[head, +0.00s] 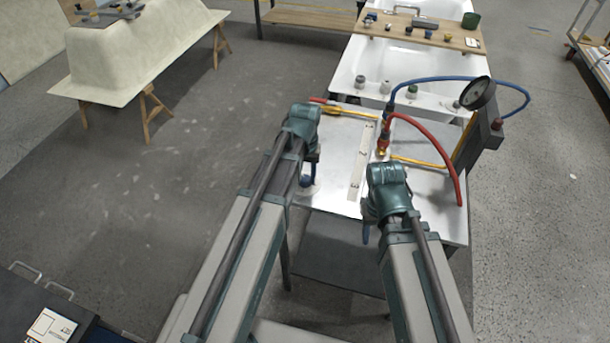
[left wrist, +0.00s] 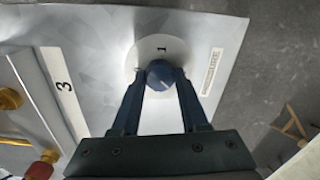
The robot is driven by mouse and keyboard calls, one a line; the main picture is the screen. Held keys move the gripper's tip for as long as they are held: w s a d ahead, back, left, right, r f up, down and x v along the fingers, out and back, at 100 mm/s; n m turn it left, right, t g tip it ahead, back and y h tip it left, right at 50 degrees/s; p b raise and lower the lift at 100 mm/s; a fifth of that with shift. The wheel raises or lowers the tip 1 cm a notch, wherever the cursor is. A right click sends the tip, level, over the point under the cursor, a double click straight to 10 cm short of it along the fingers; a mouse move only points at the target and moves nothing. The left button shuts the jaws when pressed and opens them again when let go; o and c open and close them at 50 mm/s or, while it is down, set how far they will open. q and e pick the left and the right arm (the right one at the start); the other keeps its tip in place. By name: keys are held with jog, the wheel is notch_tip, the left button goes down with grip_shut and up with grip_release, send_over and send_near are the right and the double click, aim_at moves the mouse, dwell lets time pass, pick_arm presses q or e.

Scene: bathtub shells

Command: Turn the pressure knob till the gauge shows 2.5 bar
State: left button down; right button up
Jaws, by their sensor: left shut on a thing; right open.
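The blue pressure knob (left wrist: 160,73) sits on a white round plate marked 1 (left wrist: 158,48) on the metal table top. My left gripper (head: 308,178) points down over the table's left part, and its two fingers are shut on the knob, one on each side. In the head view the arm mostly hides the knob. The round gauge (head: 478,93) stands at the table's right on a dark post. Its face is turned aside and too small to read. My right gripper (head: 366,234) is open and empty near the table's front edge.
A white numbered strip (head: 361,160) lies mid-table. A white tub (head: 415,65) bridged by a wooden board (head: 420,30) stands behind.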

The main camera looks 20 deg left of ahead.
aim_at(305, 178)
pick_arm(q)
jog(key=shift+c, duration=2.1)
grip_release()
notch_tip(305, 178, up, 14)
jog(key=p, duration=1.3)
jog(key=shift+p, duration=0.4)
jog(key=shift+f, duration=0.1)
